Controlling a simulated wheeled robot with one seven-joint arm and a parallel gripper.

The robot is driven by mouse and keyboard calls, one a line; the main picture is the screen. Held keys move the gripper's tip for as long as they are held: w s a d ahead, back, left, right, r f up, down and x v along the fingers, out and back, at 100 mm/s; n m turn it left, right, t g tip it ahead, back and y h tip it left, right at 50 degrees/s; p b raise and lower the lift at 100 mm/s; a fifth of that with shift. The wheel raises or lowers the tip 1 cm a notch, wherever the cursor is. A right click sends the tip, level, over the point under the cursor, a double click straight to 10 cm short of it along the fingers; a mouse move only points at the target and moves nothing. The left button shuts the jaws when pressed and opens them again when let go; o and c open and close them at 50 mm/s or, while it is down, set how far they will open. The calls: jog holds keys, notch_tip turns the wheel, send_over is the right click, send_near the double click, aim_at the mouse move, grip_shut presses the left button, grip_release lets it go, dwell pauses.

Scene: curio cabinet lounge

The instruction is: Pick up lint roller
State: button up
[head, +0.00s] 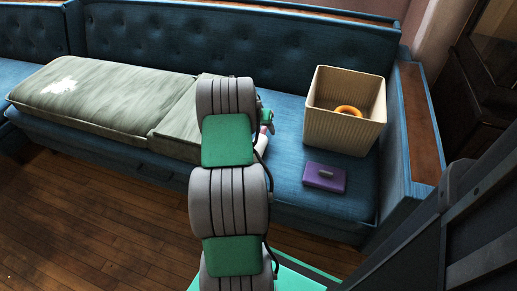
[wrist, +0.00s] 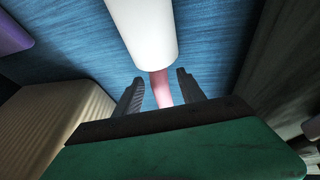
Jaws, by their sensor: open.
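The lint roller has a white cylindrical head (wrist: 143,30) and a pink handle (wrist: 161,88), both seen in the wrist view against the blue seat. My gripper (wrist: 160,90) is open, with one dark finger on each side of the handle and a gap to both. I cannot tell whether the fingertips are level with the handle or still above it. The handle's near end is hidden behind my gripper's body.
On the blue sofa (head: 285,185), a ribbed beige basket (head: 343,130) holding an orange ring (head: 349,111) stands to the right. A purple case (head: 324,178) lies in front of it. Grey-green cushions (head: 95,97) lie to the left. Blue seat shows between roller and basket.

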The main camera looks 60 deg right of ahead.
jog(key=shift+r, duration=0.1)
grip_shut()
dwell(0.3)
